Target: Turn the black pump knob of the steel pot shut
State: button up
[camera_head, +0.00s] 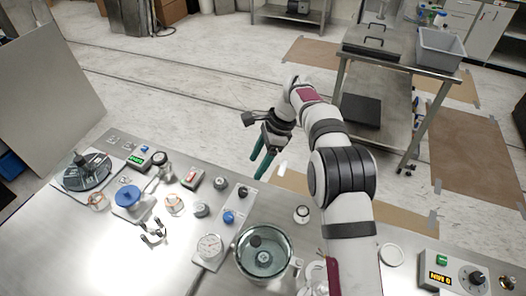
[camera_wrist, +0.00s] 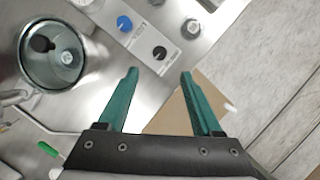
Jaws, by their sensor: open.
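The steel pot (camera_head: 263,252) stands at the front middle of the steel bench with a clear top and a dark round piece showing in it. It also shows at the upper left of the wrist view (camera_wrist: 54,55). Beside it lies a pale panel (camera_head: 236,206) with a blue knob (camera_head: 228,217) and a black knob (camera_head: 243,192). In the wrist view the black knob (camera_wrist: 160,53) lies just beyond my fingertips, in line with the gap, and the blue knob (camera_wrist: 124,23) is farther up-left. My gripper (camera_head: 256,169) is open and empty, with teal fingers apart and touching nothing visible.
A gauge (camera_head: 209,247) sits left of the pot. Small fittings, a blue-topped piece (camera_head: 128,196) and a round dark-topped vessel (camera_head: 86,171) crowd the bench's left. A control box (camera_head: 455,279) stands at the right.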

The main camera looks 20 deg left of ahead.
jog(key=v, duration=0.4)
jog(key=shift+d+r, duration=0.1)
jog(key=shift+r, duration=0.25)
jog(key=s+d+r+n+t+h, duration=0.1)
jog(key=s+d+r, duration=0.45)
jog(key=d, duration=0.35)
jog(key=s+d+r+n+t, duration=0.1)
jog(key=s+d+r+n, duration=0.1)
jog(key=s+d+r, duration=0.45)
jog(key=s+d+f+n, duration=0.1)
jog(key=s+d+f, duration=0.2)
jog(key=s, duration=0.6)
jog(key=s+d+f+n+h, duration=0.1)
jog(key=s+d+f, duration=0.3)
jog(key=s+d, duration=0.4)
jog(key=shift+s+f, duration=0.35)
jog(key=shift+s, duration=0.75)
